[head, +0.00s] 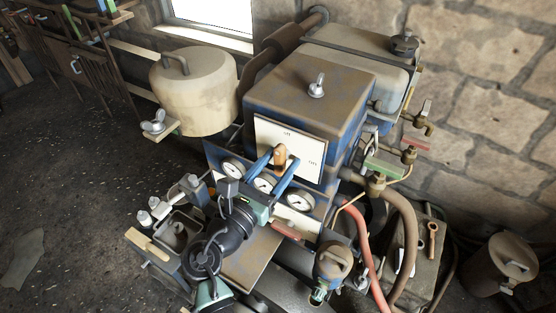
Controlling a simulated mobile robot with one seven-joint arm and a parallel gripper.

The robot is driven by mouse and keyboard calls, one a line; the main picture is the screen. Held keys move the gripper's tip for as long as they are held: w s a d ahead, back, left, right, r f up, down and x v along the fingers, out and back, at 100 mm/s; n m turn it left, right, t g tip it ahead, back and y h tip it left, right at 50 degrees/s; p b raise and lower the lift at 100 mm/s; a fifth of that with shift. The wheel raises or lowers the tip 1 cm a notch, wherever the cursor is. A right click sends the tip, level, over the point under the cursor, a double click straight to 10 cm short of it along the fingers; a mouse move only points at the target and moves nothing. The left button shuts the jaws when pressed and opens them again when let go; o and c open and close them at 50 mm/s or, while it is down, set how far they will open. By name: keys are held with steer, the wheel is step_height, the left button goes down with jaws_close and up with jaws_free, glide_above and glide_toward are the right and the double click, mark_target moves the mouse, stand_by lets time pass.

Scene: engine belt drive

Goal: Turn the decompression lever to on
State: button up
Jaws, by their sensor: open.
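The decompression lever (280,153) has an orange-brown handle and sits in front of the white label plate (303,143) on the front of the blue, rust-marked engine housing (308,92). The handle points roughly upward, near the small upper marking; another small marking stands to the right. The lettering is too small to read with certainty. My gripper (282,157) is open. Its two blue fingers reach up to the plate, one on each side of the handle. Whether either finger touches the handle I cannot tell. The lever's lower part and pivot are hidden.
Several round gauges (299,200) sit on the panel just below the plate, close to my fingers. A beige tank (193,88) stands to the left. Valves, a red hose (365,240) and a brown hose (404,230) crowd the right. Open floor (75,180) lies at left.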

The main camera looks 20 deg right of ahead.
steer(key=shift+c, duration=0.2)
jaws_close()
stand_by(0.3)
steer(key=m+b, duration=0.2)
steer(key=m, duration=0.2)
steer(key=shift+a+f+m+b, duration=0.1)
steer(key=shift+m+b, duration=0.2)
steer(key=shift+b, duration=0.1)
steer(key=m+b, duration=0.3)
steer(key=m, duration=0.1)
steer(key=shift+w+m, duration=0.1)
steer(key=shift+m, duration=0.2)
steer(key=m+b, duration=0.4)
steer(key=m, duration=0.1)
steer(key=shift+r+m+b, duration=0.2)
steer(key=shift+m+b, duration=1.3)
steer(key=shift+m, duration=0.4)
